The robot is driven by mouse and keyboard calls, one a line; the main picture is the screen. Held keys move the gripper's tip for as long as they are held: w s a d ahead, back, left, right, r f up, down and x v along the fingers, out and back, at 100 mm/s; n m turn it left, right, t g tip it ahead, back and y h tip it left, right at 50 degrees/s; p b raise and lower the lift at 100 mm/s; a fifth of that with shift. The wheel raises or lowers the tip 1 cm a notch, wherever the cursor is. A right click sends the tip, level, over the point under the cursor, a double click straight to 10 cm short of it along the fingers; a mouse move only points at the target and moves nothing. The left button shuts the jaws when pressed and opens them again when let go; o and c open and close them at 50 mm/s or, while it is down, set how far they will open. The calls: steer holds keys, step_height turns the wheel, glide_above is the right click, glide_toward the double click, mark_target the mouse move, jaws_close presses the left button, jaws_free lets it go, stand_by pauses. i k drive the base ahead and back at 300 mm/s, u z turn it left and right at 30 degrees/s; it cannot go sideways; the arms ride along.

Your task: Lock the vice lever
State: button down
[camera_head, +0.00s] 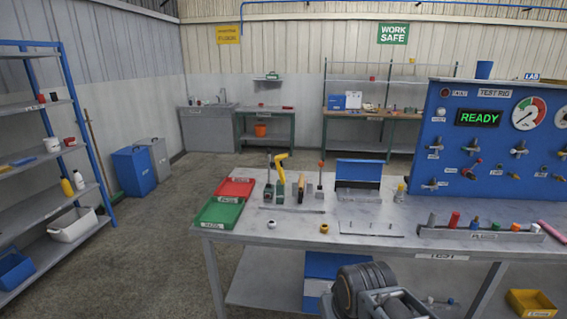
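On the workbench (260,228), a row of small upright devices stands behind a thin strip. One has a green body and a raised yellow handle (281,162), bent over at the top. To its right stands an upright lever with an orange-red knob (321,164) on a grey base. To its left is a grey upright device (268,186). The picture is too small to tell which of these is the vice, or whether its lever is locked. Dark and grey parts of my arm show at the bottom centre. My gripper's fingertips are not visible.
Red (236,187) and green (218,212) trays lie at the bench's left end. A blue-lidded box (358,172) stands behind. The blue test panel (496,150), reading READY, and a rack (480,234) of coloured pieces are at right. The floor left of the bench is clear.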

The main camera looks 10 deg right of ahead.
mark_target(321, 164)
steer(key=u, duration=1.35)
steer(key=i, duration=4.65)
steer(key=z, duration=2.35)
steer(key=i, duration=2.4)
